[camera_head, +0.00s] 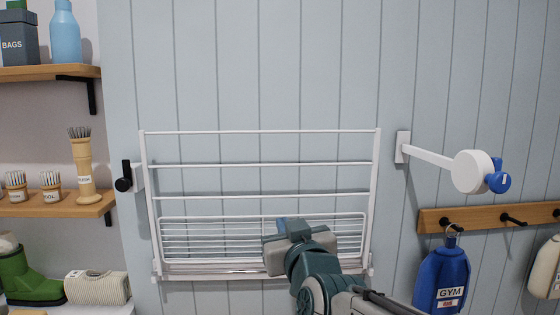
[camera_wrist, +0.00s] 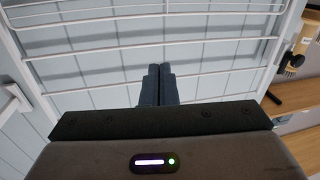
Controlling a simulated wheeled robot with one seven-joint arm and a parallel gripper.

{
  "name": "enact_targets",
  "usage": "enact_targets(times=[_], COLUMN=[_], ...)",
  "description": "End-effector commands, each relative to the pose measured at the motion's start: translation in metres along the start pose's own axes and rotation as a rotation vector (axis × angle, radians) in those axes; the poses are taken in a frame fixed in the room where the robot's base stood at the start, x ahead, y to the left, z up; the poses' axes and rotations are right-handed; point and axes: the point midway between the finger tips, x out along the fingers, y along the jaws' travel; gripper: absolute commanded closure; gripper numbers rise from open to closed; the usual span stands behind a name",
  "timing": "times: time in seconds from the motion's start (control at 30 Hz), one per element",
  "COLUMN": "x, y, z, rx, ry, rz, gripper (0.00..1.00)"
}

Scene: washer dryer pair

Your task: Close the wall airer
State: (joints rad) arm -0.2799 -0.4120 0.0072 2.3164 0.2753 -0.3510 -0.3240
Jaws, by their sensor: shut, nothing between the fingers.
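The wall airer (camera_head: 262,164) is a white frame with several bars, mounted on the pale blue panelled wall. In the head view its frame stands up close to the wall, with a wire rack in its lower part and a rail along the bottom. A black catch or knob (camera_head: 124,178) sits on the wall at its upper left. My gripper (camera_head: 283,226) is in front of the lower middle of the airer. In the wrist view my gripper (camera_wrist: 158,72) has its fingers together and empty, with the airer's white bars (camera_wrist: 150,43) beyond them. I cannot tell whether the fingers touch a bar.
A white wall arm with a round head and blue knob (camera_head: 498,182) juts out at right. A hook rail (camera_head: 482,218) holds a blue gym bag (camera_head: 441,278). Shelves (camera_head: 62,204) with brushes and boots are at left. The wall above the airer is clear.

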Motion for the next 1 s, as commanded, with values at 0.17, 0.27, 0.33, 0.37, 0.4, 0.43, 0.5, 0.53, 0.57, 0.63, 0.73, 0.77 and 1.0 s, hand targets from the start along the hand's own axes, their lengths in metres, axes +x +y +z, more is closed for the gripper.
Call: enact_targets(times=[0.17, 0.27, 0.33, 0.37, 0.4, 0.43, 0.5, 0.53, 0.57, 0.63, 0.73, 0.77, 1.0], x=[0.001, -0.006, -0.011, -0.013, -0.015, -0.016, -0.018, -0.017, -0.016, -0.011, 0.002, 0.006, 0.049], y=[-0.005, -0.003, -0.001, -0.001, -0.001, 0.0, 0.001, 0.002, 0.002, 0.004, 0.007, 0.008, 0.018], z=[-0.048, -0.07, -0.081, -0.085, -0.088, -0.09, -0.095, -0.097, -0.099, -0.104, -0.114, -0.117, -0.148], rx=[-0.005, -0.002, 0.001, 0.002, 0.002, 0.003, 0.004, 0.005, 0.005, 0.005, 0.005, 0.005, 0.003], ry=[0.317, 0.447, 0.513, 0.535, 0.559, 0.572, 0.594, 0.599, 0.603, 0.605, 0.603, 0.603, 0.603], rz=[0.077, 0.128, 0.16, 0.17, 0.182, 0.189, 0.202, 0.205, 0.207, 0.209, 0.208, 0.208, 0.208], gripper=[1.0, 1.0, 1.0, 1.0, 1.0, 1.0, 1.0, 1.0, 1.0, 1.0, 1.0, 1.0, 1.0])
